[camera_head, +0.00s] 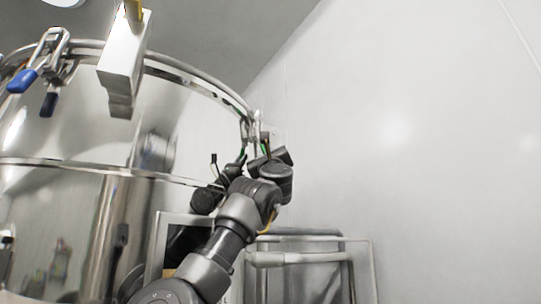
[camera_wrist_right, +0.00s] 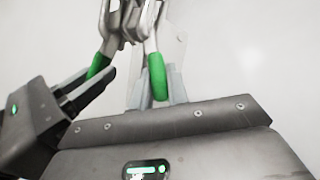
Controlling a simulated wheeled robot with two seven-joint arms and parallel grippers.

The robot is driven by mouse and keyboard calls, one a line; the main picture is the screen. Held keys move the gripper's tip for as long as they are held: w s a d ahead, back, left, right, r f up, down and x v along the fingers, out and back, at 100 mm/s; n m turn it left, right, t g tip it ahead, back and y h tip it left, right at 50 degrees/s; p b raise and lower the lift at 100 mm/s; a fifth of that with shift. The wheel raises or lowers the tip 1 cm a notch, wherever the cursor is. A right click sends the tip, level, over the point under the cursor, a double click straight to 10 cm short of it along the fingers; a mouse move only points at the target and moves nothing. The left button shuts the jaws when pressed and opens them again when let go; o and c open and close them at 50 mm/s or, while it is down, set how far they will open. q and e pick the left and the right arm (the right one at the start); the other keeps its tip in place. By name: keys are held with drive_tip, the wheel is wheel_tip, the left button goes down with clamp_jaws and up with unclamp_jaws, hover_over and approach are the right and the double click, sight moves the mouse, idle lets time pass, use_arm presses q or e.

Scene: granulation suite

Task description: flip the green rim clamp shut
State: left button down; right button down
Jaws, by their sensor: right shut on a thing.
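The green rim clamp (camera_head: 257,122) is a steel toggle at the right edge of the steel vessel's rim in the head view. Its green handle (camera_wrist_right: 157,78) hangs down from the steel linkage in the right wrist view. My right gripper (camera_wrist_right: 158,92) is shut on this handle, with a grey finger on either side. In the head view my right gripper (camera_head: 260,148) is small and partly hidden by its own wrist. A second green handle and gripper at the left of the wrist view look like a reflection in the polished wall. My left gripper is not in view.
The large polished vessel (camera_head: 85,135) fills the left. A white block (camera_head: 121,60) with a yellow piece stands above the rim. A framed unit (camera_head: 300,258) is low beside the arm. Open space lies to the right.

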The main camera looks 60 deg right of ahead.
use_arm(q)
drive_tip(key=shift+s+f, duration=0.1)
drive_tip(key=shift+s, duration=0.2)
use_arm(e)
drive_tip(key=shift+w+f+m, duration=0.15)
drive_tip(key=shift+m, duration=0.15)
drive_tip(key=c, duration=1.4)
unclamp_jaws()
drive_tip(key=shift+o, duration=0.2)
